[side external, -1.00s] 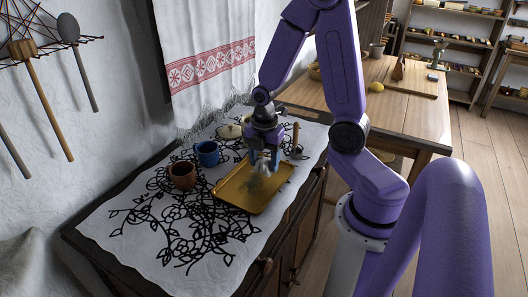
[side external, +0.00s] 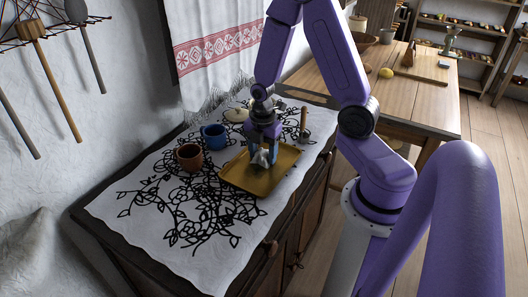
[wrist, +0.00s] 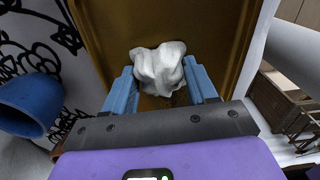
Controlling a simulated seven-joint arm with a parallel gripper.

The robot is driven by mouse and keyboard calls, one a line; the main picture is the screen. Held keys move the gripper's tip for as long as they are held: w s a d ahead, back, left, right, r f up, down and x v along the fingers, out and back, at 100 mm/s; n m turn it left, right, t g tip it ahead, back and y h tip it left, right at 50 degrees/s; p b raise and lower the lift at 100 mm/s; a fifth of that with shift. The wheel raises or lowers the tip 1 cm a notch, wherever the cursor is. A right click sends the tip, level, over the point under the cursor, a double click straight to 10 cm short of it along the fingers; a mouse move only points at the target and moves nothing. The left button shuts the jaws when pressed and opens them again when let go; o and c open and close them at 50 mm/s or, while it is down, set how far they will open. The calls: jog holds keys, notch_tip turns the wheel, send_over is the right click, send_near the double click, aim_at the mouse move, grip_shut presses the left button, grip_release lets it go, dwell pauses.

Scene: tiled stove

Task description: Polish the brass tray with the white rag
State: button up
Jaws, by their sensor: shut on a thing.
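The brass tray (side external: 283,163) lies on a patterned white cloth; its golden floor and raised rim also show in the wrist view (wrist: 106,30). My gripper (side external: 263,150) points down over the tray, its blue fingers shut on the crumpled white rag (side external: 261,159). In the wrist view the rag (wrist: 158,66) bulges out between and beyond the fingertips. The rag is low over the tray floor and appears to touch it. The rag and fingers hide the tray surface beneath them. A little dark speckling shows on the tray beside the rag in the wrist view.
A blue mug (side external: 214,137) and a brown mug (side external: 188,157) stand left of the tray. A pale lidded pot (side external: 236,115) is behind. The cloth (side external: 150,230) at the front left is clear.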

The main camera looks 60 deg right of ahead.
aim_at(264, 172)
jog(key=shift+s, duration=1.55)
jog(key=shift+w+a, duration=0.25)
jog(key=shift+a, duration=0.95)
jog(key=shift+w+d, duration=0.15)
jog(key=shift+w, duration=1.55)
jog(key=shift+s, duration=1.8)
jog(key=shift+a, duration=0.85)
jog(key=shift+w+a, duration=0.35)
jog(key=shift+w, duration=0.1)
jog(key=shift+w+d, duration=0.1)
jog(key=shift+w, duration=1.3)
jog(key=shift+s, duration=1.85)
notch_tip(264, 172, up, 8)
